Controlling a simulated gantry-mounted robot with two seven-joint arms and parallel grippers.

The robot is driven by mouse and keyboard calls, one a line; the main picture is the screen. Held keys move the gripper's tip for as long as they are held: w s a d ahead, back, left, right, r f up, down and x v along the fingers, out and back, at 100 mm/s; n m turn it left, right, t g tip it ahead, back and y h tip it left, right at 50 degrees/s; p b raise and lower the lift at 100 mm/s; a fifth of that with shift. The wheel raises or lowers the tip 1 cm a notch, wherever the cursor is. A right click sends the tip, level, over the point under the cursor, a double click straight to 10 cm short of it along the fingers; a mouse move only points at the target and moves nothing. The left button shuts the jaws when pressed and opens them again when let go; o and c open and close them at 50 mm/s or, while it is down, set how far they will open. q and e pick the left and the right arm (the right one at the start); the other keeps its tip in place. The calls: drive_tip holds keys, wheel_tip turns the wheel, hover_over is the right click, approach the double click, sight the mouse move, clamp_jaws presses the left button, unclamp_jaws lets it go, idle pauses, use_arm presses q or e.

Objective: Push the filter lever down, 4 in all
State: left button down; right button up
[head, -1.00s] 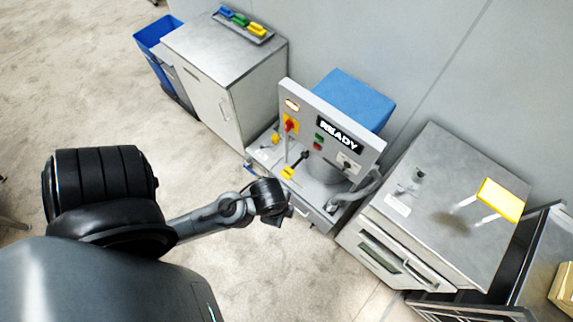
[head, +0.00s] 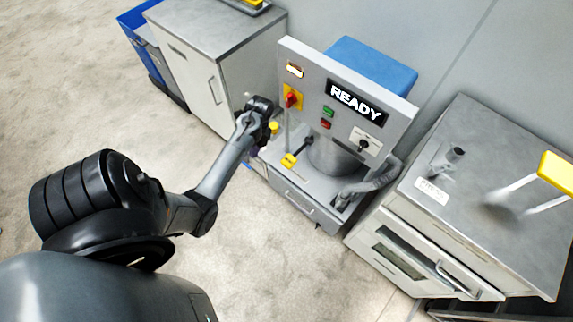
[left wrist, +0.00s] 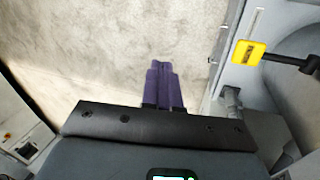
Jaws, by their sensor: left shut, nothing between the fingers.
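The machine (head: 345,85) with the READY display stands in the middle of the head view. A lever with a yellow grip (head: 289,160) and black arm sticks out at its front; I take it for the filter lever. The yellow grip (left wrist: 249,53) also shows at the upper right of the left wrist view. My left gripper (left wrist: 161,67) has purple fingers, shut and empty, pointing at bare floor left of the machine. In the head view my left wrist is at the machine's left front corner, apart from the lever, and mostly hides the fingers. My right gripper is not in view.
A yellow knob (head: 274,127) sits near my left wrist. A red switch (head: 292,100) is on the panel. A grey cabinet (head: 200,25) stands at left, a steel-topped unit (head: 480,150) at right. The floor (head: 270,260) in front is clear.

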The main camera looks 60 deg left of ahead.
use_arm(q)
drive_tip(key=w+a+f+n+t+h+b, duration=0.1)
drive_tip(key=w+a+f+t+b, duration=0.1)
drive_tip(key=w+b, duration=0.5)
drive_tip(key=w+a+f+t+h+b, duration=0.1)
drive_tip(key=w+a+f+t+b, duration=0.1)
drive_tip(key=w+f+b, duration=0.2)
drive_tip(key=w+b, duration=0.3)
drive_tip(key=shift+n, duration=0.4)
drive_tip(key=shift+f, duration=0.1)
drive_tip(key=b, duration=0.5)
hover_over(289, 162)
drive_tip(key=f, duration=1.1)
drive_tip(key=shift+s+a+f, duration=0.1)
drive_tip(key=shift+a+f, duration=0.3)
drive_tip(key=shift+f, duration=0.8)
